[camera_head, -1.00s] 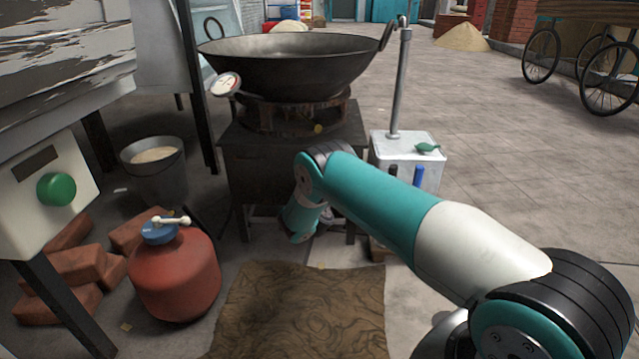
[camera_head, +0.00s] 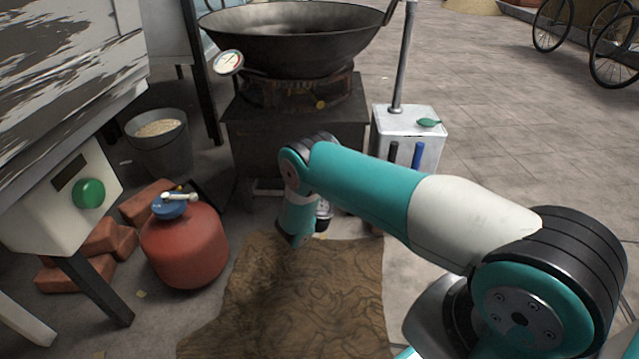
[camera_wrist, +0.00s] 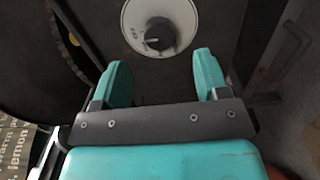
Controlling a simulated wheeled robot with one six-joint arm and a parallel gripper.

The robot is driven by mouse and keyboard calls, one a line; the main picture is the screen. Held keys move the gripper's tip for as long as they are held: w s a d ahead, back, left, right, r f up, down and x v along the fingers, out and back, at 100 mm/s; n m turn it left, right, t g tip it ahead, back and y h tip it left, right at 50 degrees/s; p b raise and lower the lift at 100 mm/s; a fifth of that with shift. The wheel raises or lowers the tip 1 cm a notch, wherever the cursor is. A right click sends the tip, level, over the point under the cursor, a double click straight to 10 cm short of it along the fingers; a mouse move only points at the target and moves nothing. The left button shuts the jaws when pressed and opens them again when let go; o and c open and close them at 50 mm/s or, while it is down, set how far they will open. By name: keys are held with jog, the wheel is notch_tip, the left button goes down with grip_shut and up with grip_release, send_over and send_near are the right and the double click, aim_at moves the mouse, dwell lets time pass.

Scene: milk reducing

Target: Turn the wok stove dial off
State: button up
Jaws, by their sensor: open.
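The wok stove (camera_head: 300,130) is a dark box stand with a large black wok (camera_head: 295,45) on top. Its dial, a round white plate with a dark knob (camera_wrist: 160,33), shows at the top of the wrist view. A pale mark on the knob points left, toward small lettering that I cannot read surely. My gripper (camera_wrist: 161,72) is open, its two teal fingers apart with nothing between them. The dial lies beyond the fingertips, roughly centred between them, and looks untouched.
A red gas canister (camera_head: 185,245), bricks (camera_head: 100,240) and a bucket (camera_head: 160,145) stand to the left. A white box (camera_head: 408,125) with a pole is right of the stove. A brown mat (camera_head: 300,300) lies in front.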

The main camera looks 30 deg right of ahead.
jog(key=p+v, duration=1)
jog(key=p, duration=0.5)
jog(key=shift+s+a, duration=0.1)
jog(key=shift+a, duration=0.05)
